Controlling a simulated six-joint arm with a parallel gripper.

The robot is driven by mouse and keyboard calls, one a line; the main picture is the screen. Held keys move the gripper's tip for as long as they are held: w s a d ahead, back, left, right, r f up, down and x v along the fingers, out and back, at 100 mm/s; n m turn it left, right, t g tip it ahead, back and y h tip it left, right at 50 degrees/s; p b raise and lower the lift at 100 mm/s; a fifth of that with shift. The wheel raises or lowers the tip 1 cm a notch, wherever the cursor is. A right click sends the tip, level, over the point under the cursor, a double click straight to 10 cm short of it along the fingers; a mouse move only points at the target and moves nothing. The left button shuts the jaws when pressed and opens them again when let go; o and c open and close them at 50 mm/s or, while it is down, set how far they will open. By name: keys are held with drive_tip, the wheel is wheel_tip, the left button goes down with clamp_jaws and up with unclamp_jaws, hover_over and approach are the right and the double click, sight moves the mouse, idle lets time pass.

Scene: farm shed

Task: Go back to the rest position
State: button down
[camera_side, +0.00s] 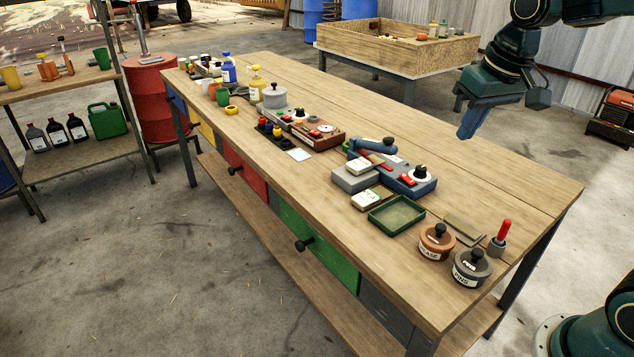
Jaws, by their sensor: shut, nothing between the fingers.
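My gripper (470,125) hangs at the upper right, above and beyond the far long edge of the wooden workbench (460,190). It points downward, is shut and holds nothing. It is apart from everything on the bench. Near it on the bench stands a blue and grey device (405,178) with a black knob and a red part. A green tray (396,215) lies in front of the device and looks empty.
A brown lidded pot (437,243), a grey lidded pot (471,267) and a red-handled tool in a holder (499,238) stand at the bench's near right end. A wooden crate (345,45) stands behind on a table.

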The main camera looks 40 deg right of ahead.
drive_tip(key=s+a+n+t, duration=0.1)
drive_tip(key=s+a, duration=0.1)
drive_tip(key=s, duration=0.5)
drive_tip(key=s+a+f+n+t, duration=0.1)
drive_tip(key=s+a, duration=0.1)
drive_tip(key=s, duration=0.6)
drive_tip(key=shift+s+a+f+n, duration=0.15)
drive_tip(key=shift+s+f+n, duration=0.05)
drive_tip(key=shift+f+n, duration=0.1)
